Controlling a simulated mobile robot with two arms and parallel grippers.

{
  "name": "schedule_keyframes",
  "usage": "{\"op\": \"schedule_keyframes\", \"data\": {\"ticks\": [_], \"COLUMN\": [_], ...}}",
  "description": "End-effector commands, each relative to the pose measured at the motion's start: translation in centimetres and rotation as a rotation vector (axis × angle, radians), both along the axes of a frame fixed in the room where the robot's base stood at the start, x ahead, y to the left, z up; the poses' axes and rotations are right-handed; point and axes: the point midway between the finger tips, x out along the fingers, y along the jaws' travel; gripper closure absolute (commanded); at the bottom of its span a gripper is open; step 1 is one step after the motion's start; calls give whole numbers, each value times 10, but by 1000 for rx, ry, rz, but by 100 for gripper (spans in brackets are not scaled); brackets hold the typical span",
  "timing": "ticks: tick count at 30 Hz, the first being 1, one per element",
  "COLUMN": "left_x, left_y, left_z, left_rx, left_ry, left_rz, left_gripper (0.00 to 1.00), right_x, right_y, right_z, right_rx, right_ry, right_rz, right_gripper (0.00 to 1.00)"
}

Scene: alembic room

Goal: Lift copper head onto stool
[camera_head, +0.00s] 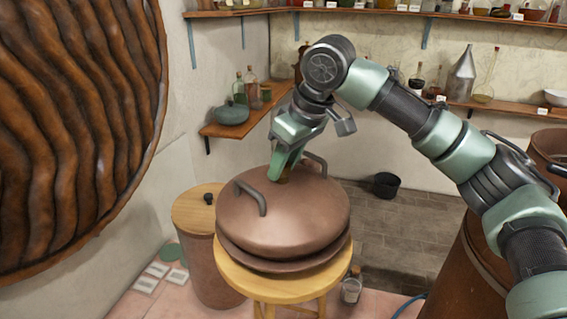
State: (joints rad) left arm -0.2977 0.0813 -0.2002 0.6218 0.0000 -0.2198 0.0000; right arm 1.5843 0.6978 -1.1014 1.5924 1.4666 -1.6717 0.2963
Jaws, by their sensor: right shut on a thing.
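The copper head (295,222) is a wide, domed copper lid with two dark side handles and a flared lower rim. It sits over the round top of the wooden stool (300,286), covering most of it. I cannot tell whether its rim rests fully on the wood. My right gripper (285,172) reaches down from above and is shut at the middle of the head's top, on what looks like a small brown knob that its fingers mostly hide. My left gripper is not in view.
A copper drum with a wooden lid (195,210) stands left of the stool. A large copper vessel (463,275) stands at right. A black pot (385,185) is on the floor behind. A small glass jar (351,290) is beside the stool. Shelves with bottles line the walls.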

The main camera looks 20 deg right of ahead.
Motion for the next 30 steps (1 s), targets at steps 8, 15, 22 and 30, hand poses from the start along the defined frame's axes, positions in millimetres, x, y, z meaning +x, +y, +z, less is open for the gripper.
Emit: {"op": "schedule_keyframes", "data": {"ticks": [8,15,22,30], "left_x": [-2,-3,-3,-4], "left_y": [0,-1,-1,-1], "left_z": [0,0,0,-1], "left_rx": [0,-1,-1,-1], "left_ry": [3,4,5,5], "left_rz": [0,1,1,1], "left_gripper": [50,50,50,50], "right_x": [-1,-1,-1,-2], "right_y": [1,1,0,1], "right_z": [6,5,1,-8], "right_rx": [5,4,4,4], "right_ry": [-8,-8,-7,-7], "right_rz": [0,0,0,1], "right_gripper": [100,100,100,100]}}
